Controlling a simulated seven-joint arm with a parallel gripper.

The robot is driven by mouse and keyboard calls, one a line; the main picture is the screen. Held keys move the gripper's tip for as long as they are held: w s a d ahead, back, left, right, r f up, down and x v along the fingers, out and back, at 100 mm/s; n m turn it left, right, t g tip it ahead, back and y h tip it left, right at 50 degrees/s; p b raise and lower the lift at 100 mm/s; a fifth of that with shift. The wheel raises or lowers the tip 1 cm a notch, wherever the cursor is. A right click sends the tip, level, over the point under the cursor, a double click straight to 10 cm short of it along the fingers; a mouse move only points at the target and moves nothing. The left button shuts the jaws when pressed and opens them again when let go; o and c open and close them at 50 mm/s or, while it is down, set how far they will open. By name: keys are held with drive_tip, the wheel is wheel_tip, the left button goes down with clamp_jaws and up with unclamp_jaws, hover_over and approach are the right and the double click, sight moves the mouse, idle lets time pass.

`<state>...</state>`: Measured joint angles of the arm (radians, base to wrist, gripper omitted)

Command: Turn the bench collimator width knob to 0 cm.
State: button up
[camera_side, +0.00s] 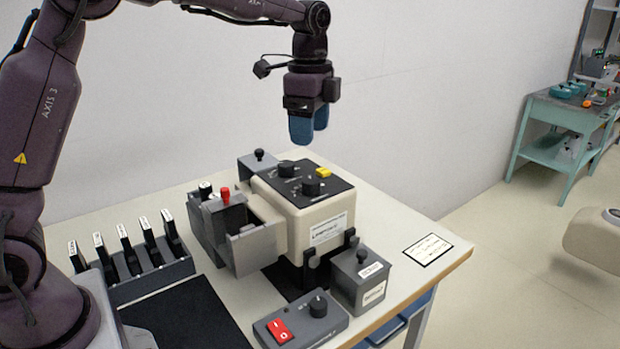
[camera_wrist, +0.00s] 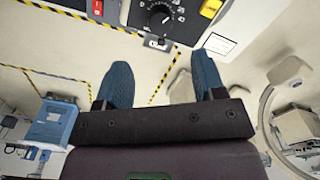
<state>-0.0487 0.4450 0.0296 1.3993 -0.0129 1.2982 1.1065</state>
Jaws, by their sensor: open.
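The bench collimator (camera_side: 325,215) is a cream box with a black top panel, standing on the table. Its panel carries a rear black knob (camera_side: 287,168), a front black knob (camera_side: 312,187) and a yellow button (camera_side: 323,172). Their lettering is too small to read, so I cannot tell which is the width knob. My gripper (camera_side: 308,138) is open and empty, pointing down above the panel, clear of both knobs. In the wrist view a black knob (camera_wrist: 159,18) with white scale marks shows at the top, beyond my blue fingers; its setting is not readable.
A grey holder (camera_side: 150,275) with several upright black pieces stands at left. A small box (camera_side: 300,325) with a red switch and knob, and a grey box (camera_side: 360,283), stand in front. Open grey trays (camera_side: 243,240) adjoin the collimator. A card (camera_side: 428,250) lies at right.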

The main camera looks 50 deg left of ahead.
sight(310, 180)
wheel_tip(310, 180, down, 10)
drive_tip(key=shift+f, duration=0.2)
drive_tip(key=c, duration=0.9)
